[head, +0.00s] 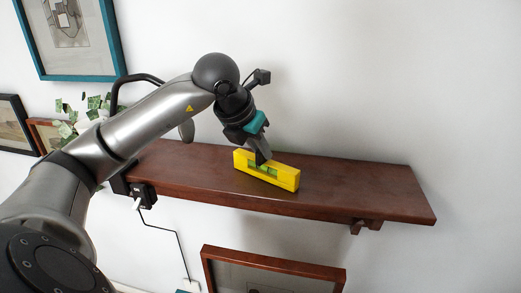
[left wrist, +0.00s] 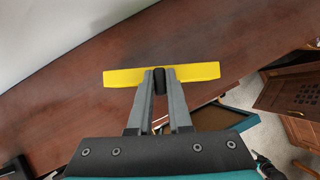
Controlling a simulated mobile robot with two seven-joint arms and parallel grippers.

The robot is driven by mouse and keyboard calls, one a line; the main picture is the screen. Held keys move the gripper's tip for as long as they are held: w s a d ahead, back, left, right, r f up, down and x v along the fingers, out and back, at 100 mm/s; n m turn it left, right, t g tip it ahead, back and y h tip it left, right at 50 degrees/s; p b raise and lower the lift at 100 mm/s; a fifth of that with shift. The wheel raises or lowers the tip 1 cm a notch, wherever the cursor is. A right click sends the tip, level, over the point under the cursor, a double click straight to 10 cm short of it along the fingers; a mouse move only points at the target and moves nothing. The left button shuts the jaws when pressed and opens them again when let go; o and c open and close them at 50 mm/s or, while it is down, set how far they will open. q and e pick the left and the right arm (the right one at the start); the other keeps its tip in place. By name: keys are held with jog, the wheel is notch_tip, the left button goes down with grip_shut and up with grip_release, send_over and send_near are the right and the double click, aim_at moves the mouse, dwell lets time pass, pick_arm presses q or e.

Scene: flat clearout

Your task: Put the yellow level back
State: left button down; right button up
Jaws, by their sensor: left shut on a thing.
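The yellow level (head: 284,179) is a short yellow bar with a green vial window, at the middle of the brown wooden wall shelf (head: 370,191) in the head view. It stands on its long edge, on or just above the shelf top; I cannot tell whether it touches. My left gripper (head: 262,158) comes down from above and is shut on its middle. In the left wrist view the level (left wrist: 118,78) lies across the two grey fingertips (left wrist: 159,80), with the shelf (left wrist: 75,105) behind it.
A black box with a cable (head: 143,193) is at the shelf's left front edge. A leafy plant (head: 70,120) is behind my arm. Framed pictures hang on the left (head: 117,40) and below the shelf (head: 274,250). The shelf's right part is clear.

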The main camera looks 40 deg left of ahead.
pick_arm(q)
jog(key=shift+f, duration=0.1)
jog(key=c, duration=0.8)
grip_release()
jog(key=shift+c, duration=0.2)
jog(key=shift+s+r, duration=0.15)
jog(key=shift+r, duration=0.3)
jog(key=v, duration=1.1)
jog(key=shift+r, duration=0.2)
jog(key=shift+s+d, duration=0.1)
jog(key=shift+d, duration=0.05)
